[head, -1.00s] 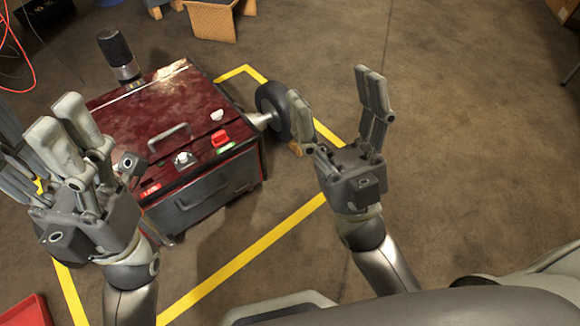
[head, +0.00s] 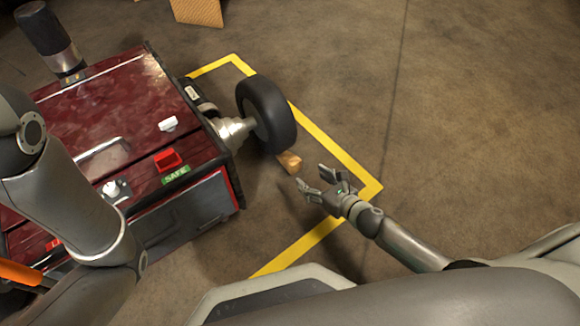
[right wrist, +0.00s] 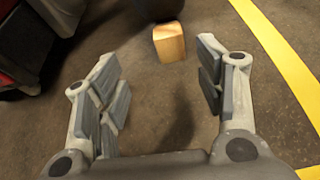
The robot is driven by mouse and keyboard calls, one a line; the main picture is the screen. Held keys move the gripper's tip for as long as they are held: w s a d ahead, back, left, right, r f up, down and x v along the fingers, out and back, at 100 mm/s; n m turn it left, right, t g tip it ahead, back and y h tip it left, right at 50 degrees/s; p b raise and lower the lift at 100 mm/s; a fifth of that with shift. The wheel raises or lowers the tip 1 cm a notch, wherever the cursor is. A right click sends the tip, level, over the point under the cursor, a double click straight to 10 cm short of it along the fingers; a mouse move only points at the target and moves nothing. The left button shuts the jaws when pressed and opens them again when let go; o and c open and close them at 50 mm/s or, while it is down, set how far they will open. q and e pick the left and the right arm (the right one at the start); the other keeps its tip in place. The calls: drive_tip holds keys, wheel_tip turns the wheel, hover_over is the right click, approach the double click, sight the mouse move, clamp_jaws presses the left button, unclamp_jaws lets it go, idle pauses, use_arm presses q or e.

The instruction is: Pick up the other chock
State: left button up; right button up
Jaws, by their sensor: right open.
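The wooden chock (head: 289,162) is a small tan block on the floor against the near side of the black wheel (head: 266,114). My right gripper (head: 312,180) is open and empty, low and just short of the chock, a little to its right in the head view. In the right wrist view, the chock (right wrist: 169,42) lies ahead of and between the two open fingers, apart from them. My left arm crosses the left of the head view over the red machine, and its gripper is out of the picture.
The red machine (head: 105,118) with a dark front drawer and a green SAFE label stands at left. Yellow floor tape (head: 335,150) runs around it. A cardboard box (head: 198,12) stands at the back. The floor to the right is clear.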

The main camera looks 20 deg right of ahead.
sight(297, 165)
drive_tip(key=x, duration=0.1)
drive_tip(key=b+x, duration=0.1)
drive_tip(key=x, duration=0.1)
drive_tip(key=b+x, duration=0.1)
drive_tip(key=shift+w+d+f, duration=0.15)
drive_tip(key=shift+d+f, duration=0.1)
drive_tip(key=shift+f, duration=0.1)
drive_tip(key=shift+w+a+f+b, duration=0.2)
drive_tip(key=shift+w+b, duration=0.1)
drive_tip(key=shift+w, duration=0.2)
drive_tip(key=b+x, duration=0.2)
drive_tip(key=x, duration=0.1)
drive_tip(key=b+x, duration=0.1)
drive_tip(key=b, duration=0.1)
drive_tip(key=shift+w+d, duration=0.15)
drive_tip(key=shift+w, duration=0.25)
drive_tip(key=shift+w+f, duration=0.1)
drive_tip(key=shift+w, duration=0.2)
drive_tip(key=shift+c, duration=0.4)
drive_tip(key=c, duration=1.1)
